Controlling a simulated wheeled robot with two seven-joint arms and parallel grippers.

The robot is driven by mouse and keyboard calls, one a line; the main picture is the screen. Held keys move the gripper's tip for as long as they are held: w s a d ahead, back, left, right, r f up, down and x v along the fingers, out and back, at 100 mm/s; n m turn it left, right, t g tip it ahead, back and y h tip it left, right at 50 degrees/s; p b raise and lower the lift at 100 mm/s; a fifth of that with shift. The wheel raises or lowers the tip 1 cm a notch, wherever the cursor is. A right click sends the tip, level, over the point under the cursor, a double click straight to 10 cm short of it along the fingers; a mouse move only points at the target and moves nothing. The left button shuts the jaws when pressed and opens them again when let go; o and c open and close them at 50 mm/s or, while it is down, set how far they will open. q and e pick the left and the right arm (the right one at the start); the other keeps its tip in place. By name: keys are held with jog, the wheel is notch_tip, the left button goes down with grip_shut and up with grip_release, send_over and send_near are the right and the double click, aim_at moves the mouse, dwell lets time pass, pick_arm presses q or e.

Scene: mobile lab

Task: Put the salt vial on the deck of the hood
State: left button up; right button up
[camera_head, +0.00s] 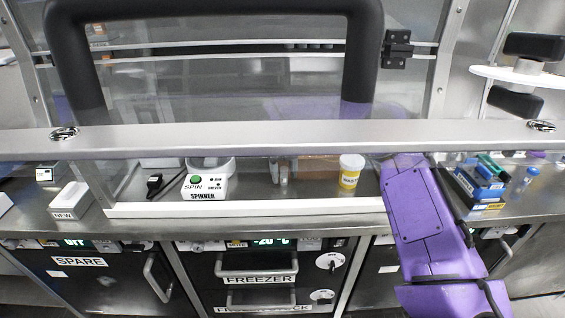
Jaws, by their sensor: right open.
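A small clear vial (283,174) stands on the hood's deck (262,188), between the spinner and the waste cup. I cannot read a label on it, so I cannot tell whether it is the salt vial. A small blue-capped container (528,177) stands on the bench right of the hood; its label is also unreadable. My purple right arm comes up from the lower right to the hood's front opening. My right gripper (402,160) is open at its far end, mostly hidden by the sash rail. My left gripper is not in view.
The metal sash rail (290,138) crosses above the opening. On the deck are the spinner (205,187) and the yellow waste cup (349,172). Blue boxes (480,187) lie right of my arm. A box marked NEW (70,200) is at left. The deck's front strip looks clear.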

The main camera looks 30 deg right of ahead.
notch_tip(320, 180, up, 12)
jog(key=w, duration=0.1)
jog(key=shift+w+f+p, duration=0.25)
jog(key=shift+w+p, duration=0.1)
jog(key=shift+s+d, duration=0.1)
jog(key=shift+d, duration=0.05)
dwell(0.7)
